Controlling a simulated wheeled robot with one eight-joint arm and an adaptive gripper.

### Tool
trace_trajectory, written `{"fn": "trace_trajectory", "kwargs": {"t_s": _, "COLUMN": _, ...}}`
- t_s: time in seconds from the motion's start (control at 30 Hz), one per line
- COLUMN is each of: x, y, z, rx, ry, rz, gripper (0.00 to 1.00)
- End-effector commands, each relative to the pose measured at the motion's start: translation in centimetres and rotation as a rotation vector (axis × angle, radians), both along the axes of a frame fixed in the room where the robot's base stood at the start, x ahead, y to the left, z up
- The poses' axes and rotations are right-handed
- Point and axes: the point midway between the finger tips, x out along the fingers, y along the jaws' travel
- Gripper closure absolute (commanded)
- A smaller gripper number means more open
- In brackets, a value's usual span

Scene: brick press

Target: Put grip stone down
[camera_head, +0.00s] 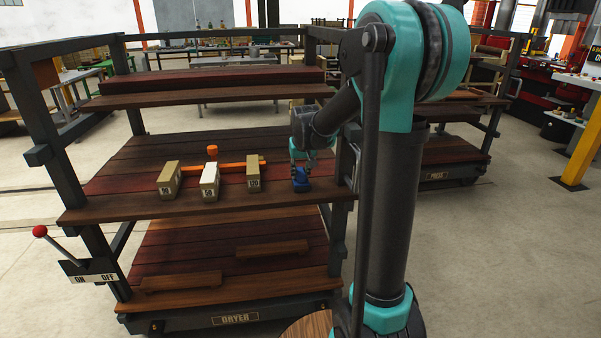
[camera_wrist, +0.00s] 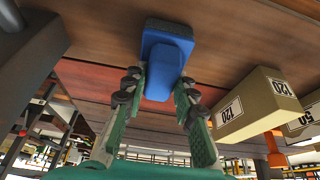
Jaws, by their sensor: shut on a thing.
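The blue grip stone (camera_head: 301,182) is at the right end of the dryer rack's middle shelf (camera_head: 120,208), near its front edge. My gripper (camera_head: 304,153) comes down over it from above. In the wrist view the two fingers (camera_wrist: 158,88) close on either side of the narrow part of the grip stone (camera_wrist: 166,60). Its wider blue base is against or very close to the brown shelf boards (camera_wrist: 95,35); I cannot tell if it touches. The grip stone looks upright in the head view.
A tan block marked 120 (camera_head: 253,175) stands just left of the grip stone. Two more blocks, one pale (camera_head: 209,183) and one tan (camera_head: 169,181), stand further left. An orange bar (camera_head: 225,168) lies behind them. A rack post (camera_head: 345,165) stands close on the right.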

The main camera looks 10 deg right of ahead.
Motion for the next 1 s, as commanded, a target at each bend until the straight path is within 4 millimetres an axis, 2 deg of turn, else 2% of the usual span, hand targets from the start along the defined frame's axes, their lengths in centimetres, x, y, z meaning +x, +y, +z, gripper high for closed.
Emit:
{"fn": "trace_trajectory", "kwargs": {"t_s": 0.2, "x": 0.0, "y": 0.0, "z": -0.2, "rx": 0.000, "ry": 0.000, "rz": 0.000, "gripper": 1.00}}
{"fn": "trace_trajectory", "kwargs": {"t_s": 0.23, "x": 0.0, "y": 0.0, "z": -0.3, "rx": 0.000, "ry": 0.000, "rz": 0.000, "gripper": 0.72}}
{"fn": "trace_trajectory", "kwargs": {"t_s": 0.4, "x": 0.0, "y": 0.0, "z": -0.2, "rx": 0.000, "ry": 0.000, "rz": 0.000, "gripper": 0.52}}
{"fn": "trace_trajectory", "kwargs": {"t_s": 0.77, "x": -0.1, "y": 0.0, "z": 0.2, "rx": 0.000, "ry": 0.000, "rz": 0.000, "gripper": 0.52}}
{"fn": "trace_trajectory", "kwargs": {"t_s": 0.87, "x": -0.4, "y": 0.0, "z": 1.1, "rx": 0.000, "ry": 0.000, "rz": 0.000, "gripper": 0.52}}
{"fn": "trace_trajectory", "kwargs": {"t_s": 1.0, "x": -1.4, "y": 0.0, "z": 3.3, "rx": 0.000, "ry": 0.000, "rz": 0.000, "gripper": 0.52}}
